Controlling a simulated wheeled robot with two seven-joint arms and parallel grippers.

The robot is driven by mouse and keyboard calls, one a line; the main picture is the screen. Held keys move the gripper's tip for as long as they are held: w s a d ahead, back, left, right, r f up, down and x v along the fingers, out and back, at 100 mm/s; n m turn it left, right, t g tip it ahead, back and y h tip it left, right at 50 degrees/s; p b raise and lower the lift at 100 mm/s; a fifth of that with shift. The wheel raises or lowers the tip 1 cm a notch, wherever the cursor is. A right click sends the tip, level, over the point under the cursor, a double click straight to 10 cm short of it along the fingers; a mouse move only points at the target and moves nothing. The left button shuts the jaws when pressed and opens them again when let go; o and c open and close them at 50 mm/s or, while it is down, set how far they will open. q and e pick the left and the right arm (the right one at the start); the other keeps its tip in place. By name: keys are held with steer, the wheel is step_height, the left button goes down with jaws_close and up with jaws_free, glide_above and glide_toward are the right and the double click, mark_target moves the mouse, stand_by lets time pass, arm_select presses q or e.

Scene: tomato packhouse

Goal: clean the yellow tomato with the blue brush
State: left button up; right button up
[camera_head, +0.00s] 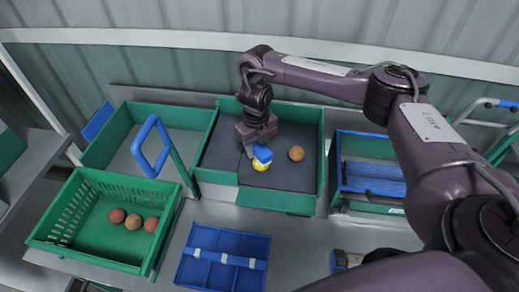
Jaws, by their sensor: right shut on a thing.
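My right gripper (257,142) reaches down over the dark mat of the green-edged tray (275,199) and is shut on the blue brush (262,153). The yellow tomato (261,166) sits on the mat right under the brush. Its top is hidden by the brush, and the two look to be touching. My left gripper is not in view.
An orange-brown tomato (296,153) lies on the mat just right of the brush. A green crate (79,183) at left holds several reddish tomatoes. A blue divided tray (197,270) stands in front. A green bin with blue slats (372,181) stands at right.

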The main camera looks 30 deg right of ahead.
steer(key=shift+r, duration=0.1)
steer(key=shift+w+r+p, duration=0.1)
steer(key=shift+r+p, duration=0.3)
steer(key=shift+p, duration=0.05)
step_height(320, 180, up, 4)
steer(key=p, duration=0.3)
steer(key=shift+f, duration=0.25)
steer(key=shift+r, duration=0.9)
